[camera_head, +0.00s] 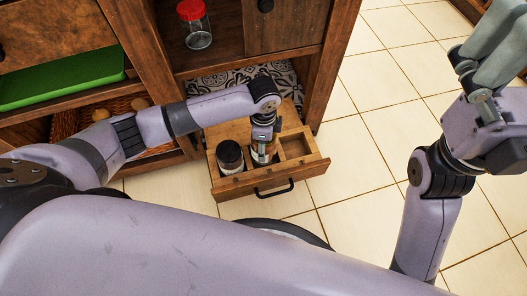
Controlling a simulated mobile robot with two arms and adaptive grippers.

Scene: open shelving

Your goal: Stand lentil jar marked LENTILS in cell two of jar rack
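A pulled-out wooden drawer holds the jar rack (293,146), which is divided into cells. A dark-lidded glass jar (230,158) stands in the left cell. A second jar (261,156), with orange-brown contents, is upright in the middle cell; its top is mostly hidden by my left gripper. No label is readable, so I cannot tell which is marked LENTILS. The right cell is empty. My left gripper (264,134) points down at the middle jar's top; its fingers are too small and covered to tell their opening. My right gripper (487,88) is raised at the far right, away from the rack.
A red-lidded jar (197,24) stands on the shelf above. A green tray (62,77) and a wicker basket (92,117) with round items sit in the left shelving. The drawer's black handle (274,189) faces me. Tiled floor to the right is clear.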

